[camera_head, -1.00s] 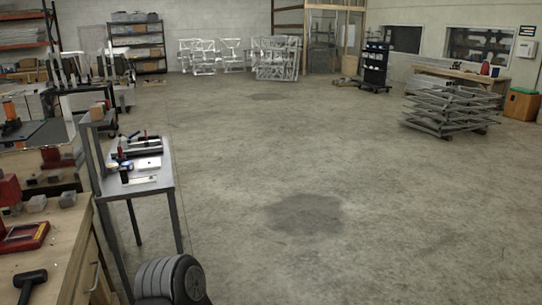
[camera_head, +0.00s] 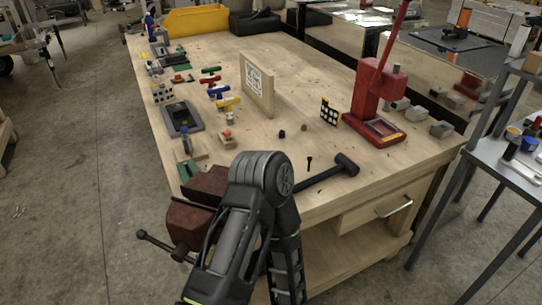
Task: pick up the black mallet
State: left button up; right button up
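The black mallet (camera_head: 328,175) lies on the near edge area of the wooden workbench (camera_head: 310,75), its head at the right and its handle running left toward my arm. The handle's left end is close to, or partly behind, one of my black arm links in the picture. That link rises from the bottom centre of the view. Neither of my grippers shows in the view.
A red-brown vise (camera_head: 203,190) sits at the bench's near left corner beside my arm link. A red press (camera_head: 375,105) and grey blocks (camera_head: 420,113) stand to the right. A wooden board (camera_head: 257,85) stands upright mid-bench. A grey metal table (camera_head: 505,170) is at the right.

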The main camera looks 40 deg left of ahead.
aim_at(344, 164)
jog(key=i+l+u, duration=0.25)
jog(key=l+u, duration=0.25)
jog(key=i+l+u, duration=0.25)
jog(key=l, duration=0.2)
jog(key=l+u, duration=0.3)
